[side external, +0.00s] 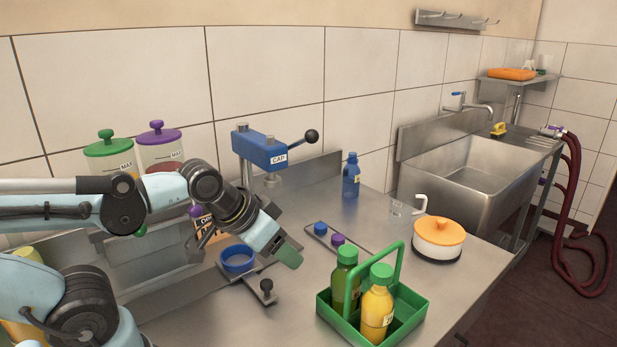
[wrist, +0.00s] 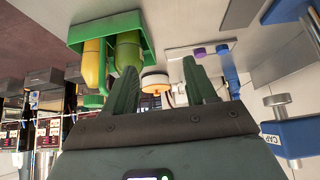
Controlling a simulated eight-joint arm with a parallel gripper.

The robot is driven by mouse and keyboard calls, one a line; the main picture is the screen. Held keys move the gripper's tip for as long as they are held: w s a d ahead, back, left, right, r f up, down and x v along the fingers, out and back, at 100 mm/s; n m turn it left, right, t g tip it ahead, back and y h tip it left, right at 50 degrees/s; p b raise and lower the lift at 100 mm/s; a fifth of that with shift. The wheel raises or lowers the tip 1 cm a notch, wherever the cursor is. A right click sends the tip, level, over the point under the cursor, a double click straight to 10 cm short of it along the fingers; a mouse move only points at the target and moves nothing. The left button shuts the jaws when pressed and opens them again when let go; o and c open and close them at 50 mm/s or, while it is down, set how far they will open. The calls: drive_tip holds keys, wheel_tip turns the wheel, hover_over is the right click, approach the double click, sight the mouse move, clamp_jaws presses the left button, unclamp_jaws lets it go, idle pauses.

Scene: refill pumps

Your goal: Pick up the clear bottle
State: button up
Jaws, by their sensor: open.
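I cannot make out a clear bottle for certain in either view. The bottles that show plainly are coloured: a blue bottle (side external: 350,176) at the back, and a green bottle (side external: 345,278) and a yellow bottle (side external: 377,303) in a green carrier. My gripper (side external: 289,256) is above the counter, left of the carrier, tilted downward. In the wrist view my gripper (wrist: 159,68) has its two green fingers apart, with nothing held between them.
The green carrier (side external: 340,325) with its tall handle stands at the front. The orange-lidded pot (side external: 438,237) is to its right. A blue cap press (side external: 262,150) stands behind my gripper, a blue ring (side external: 238,268) left of it. Caps lie on a strip (side external: 352,251). A sink (side external: 480,185) is beyond.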

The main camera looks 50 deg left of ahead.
drive_tip(key=o, duration=0.6)
drive_tip(key=m+g, duration=0.7)
drive_tip(key=m, duration=1)
approach(380, 291)
drive_tip(key=shift+w+a+r, duration=0.25)
drive_tip(key=shift+w+a, duration=0.45)
drive_tip(key=shift+a, duration=0.2)
drive_tip(key=shift+w+d+m, duration=0.1)
drive_tip(key=shift+d+m, duration=0.2)
drive_tip(key=shift+d, duration=0.05)
drive_tip(key=shift+d+f, duration=0.1)
drive_tip(key=shift+f, duration=5.95)
